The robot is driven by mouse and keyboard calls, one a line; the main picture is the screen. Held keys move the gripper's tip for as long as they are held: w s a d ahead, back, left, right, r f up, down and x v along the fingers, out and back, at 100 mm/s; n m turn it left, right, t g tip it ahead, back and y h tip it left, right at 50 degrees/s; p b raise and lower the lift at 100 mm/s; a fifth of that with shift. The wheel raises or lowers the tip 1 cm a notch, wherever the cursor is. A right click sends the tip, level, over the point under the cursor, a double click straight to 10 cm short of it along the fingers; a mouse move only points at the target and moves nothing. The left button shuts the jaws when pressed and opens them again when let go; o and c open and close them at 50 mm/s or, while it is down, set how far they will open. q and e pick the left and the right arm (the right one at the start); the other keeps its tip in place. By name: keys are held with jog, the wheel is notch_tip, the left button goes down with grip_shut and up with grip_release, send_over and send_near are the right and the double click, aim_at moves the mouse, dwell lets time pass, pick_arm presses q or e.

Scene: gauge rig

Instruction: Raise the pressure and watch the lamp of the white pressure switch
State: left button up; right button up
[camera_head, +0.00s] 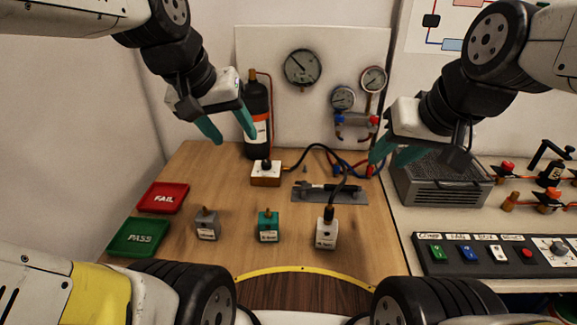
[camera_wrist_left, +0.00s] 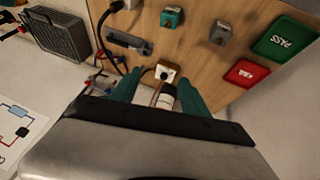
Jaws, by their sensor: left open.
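My right gripper (camera_head: 392,156) looks open, near the mesh box.
Grey (camera_head: 206,225) and teal (camera_head: 268,228) switches stand left of the white one. A red FAIL tray (camera_head: 163,197) and green PASS tray (camera_head: 138,237) lie at left. A grey tool plate (camera_head: 330,192), metal mesh box (camera_head: 440,185) and button panel (camera_head: 490,255) sit centre and right.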

pick_arm(q)
jog(key=w+n+g, duration=0.2)
jog(key=w, duration=0.7)
jog(key=n+g+y, duration=0.2)
jog(key=n+g, duration=0.1)
jog(key=n, duration=0.2)
send_over(266, 162)
notch_tip(266, 162, down, 18)
jog(key=shift+f, duration=0.2)
jog(key=shift+w+f, duration=0.1)
jog(key=shift+f, duration=0.2)
notch_tip(266, 162, down, 8)
jog(key=shift+r, duration=0.15)
jog(key=shift+c, duration=0.2)
grip_shut()
